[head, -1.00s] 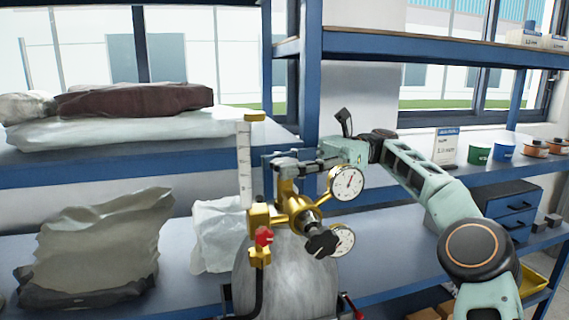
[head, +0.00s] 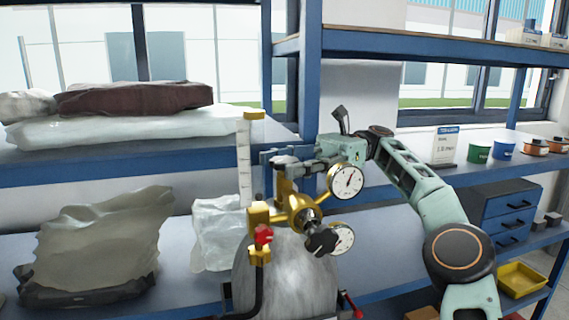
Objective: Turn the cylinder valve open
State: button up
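The grey gas cylinder (head: 285,275) stands in front of the shelf, with a brass regulator (head: 292,210) and two round gauges on its top. One gauge (head: 347,180) is above the other (head: 341,239). A black knob (head: 321,240) faces forward and a red knob (head: 263,236) sits on the brass outlet at left. The cylinder valve's own handwheel cannot be made out behind my gripper. My gripper (head: 285,166) reaches in from the right, its grey fingers around or just behind the top of the brass valve stem. Whether the fingers touch it is unclear.
A clear flowmeter tube (head: 244,165) rises left of the regulator, close to my gripper. Blue shelf posts (head: 309,80) and shelf boards stand behind. Bags (head: 95,245) lie at left; a blue drawer unit (head: 505,215) and spools (head: 535,148) are at right.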

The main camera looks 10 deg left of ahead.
jog(key=shift+f+m+t+y, duration=0.1)
jog(key=shift+m+t+y, duration=0.8)
jog(key=shift+m+t, duration=0.15)
jog(key=t+b, duration=0.1)
jog(key=m+t+y+b, duration=0.1)
jog(key=b, duration=0.1)
jog(key=shift+f, duration=0.25)
jog(key=shift+m+t+y+b, duration=0.3)
jog(key=shift+m+t+b, duration=0.25)
jog(key=shift+b, duration=0.45)
jog(key=m+t+b, duration=0.1)
jog(key=t+b, duration=0.1)
jog(key=b, duration=0.3)
jog(key=m+t+y+b, duration=0.1)
jog(key=m+t+b, duration=0.1)
jog(key=b, duration=0.3)
jog(key=shift+t+b, duration=0.3)
jog(key=shift+b, duration=0.1)
